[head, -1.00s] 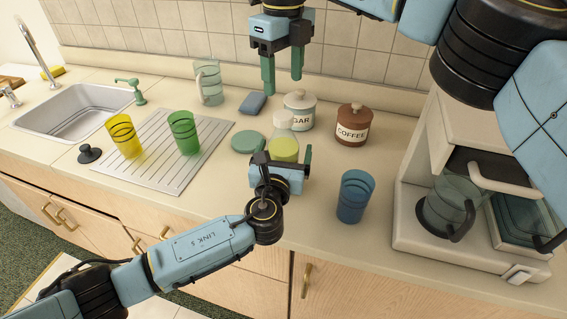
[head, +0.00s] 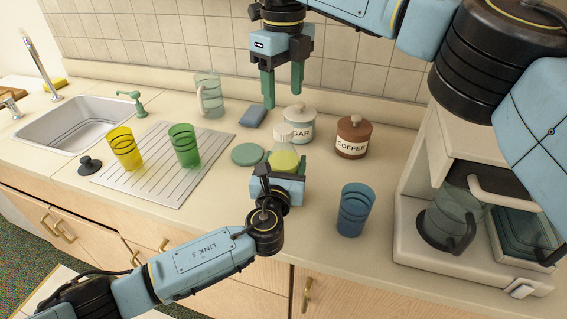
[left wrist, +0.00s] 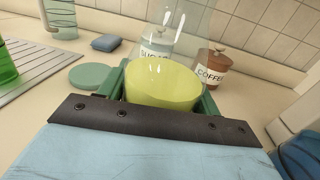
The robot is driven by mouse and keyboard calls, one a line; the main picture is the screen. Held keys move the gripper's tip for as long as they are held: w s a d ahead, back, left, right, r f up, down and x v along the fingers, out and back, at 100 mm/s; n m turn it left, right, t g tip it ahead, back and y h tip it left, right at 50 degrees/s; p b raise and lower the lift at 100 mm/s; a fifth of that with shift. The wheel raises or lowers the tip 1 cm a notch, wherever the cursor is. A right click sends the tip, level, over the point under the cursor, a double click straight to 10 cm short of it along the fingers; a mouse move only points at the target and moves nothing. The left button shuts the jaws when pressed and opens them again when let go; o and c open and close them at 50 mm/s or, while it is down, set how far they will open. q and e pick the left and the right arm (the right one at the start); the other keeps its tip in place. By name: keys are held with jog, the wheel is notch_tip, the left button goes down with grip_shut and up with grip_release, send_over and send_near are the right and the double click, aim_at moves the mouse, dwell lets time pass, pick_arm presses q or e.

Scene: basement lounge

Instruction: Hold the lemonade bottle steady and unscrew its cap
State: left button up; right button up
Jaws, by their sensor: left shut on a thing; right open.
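The lemonade bottle (head: 285,161) stands upright on the counter, clear on top with yellow-green liquid below. Its pale cap (head: 283,133) shows at the top in the head view, in front of the sugar jar. My left gripper (head: 285,168) is shut on the bottle's lower body from the front side. In the left wrist view the bottle (left wrist: 163,85) sits between the green fingers; I cannot make out its cap there. My right gripper (head: 283,88) is open and empty, fingers pointing down, above and apart from the cap in the picture.
A sugar jar (head: 300,125), coffee jar (head: 352,140), green disc (head: 249,154) and blue sponge (head: 252,116) are close by. A blue cup (head: 355,208) and coffee machine (head: 420,249) stand right. Yellow (head: 125,148) and green (head: 184,146) cups stand on the drainboard (head: 155,180).

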aim_at(283, 128)
pick_arm(q)
grip_shut()
pick_arm(e)
jog(key=shift+m, duration=0.3)
jog(key=m, duration=1.5)
jog(key=shift+m, duration=0.3)
jog(key=m, duration=0.5)
jog(key=shift+m, duration=0.4)
jog(key=shift+f, duration=4)
jog(key=c, duration=1.1)
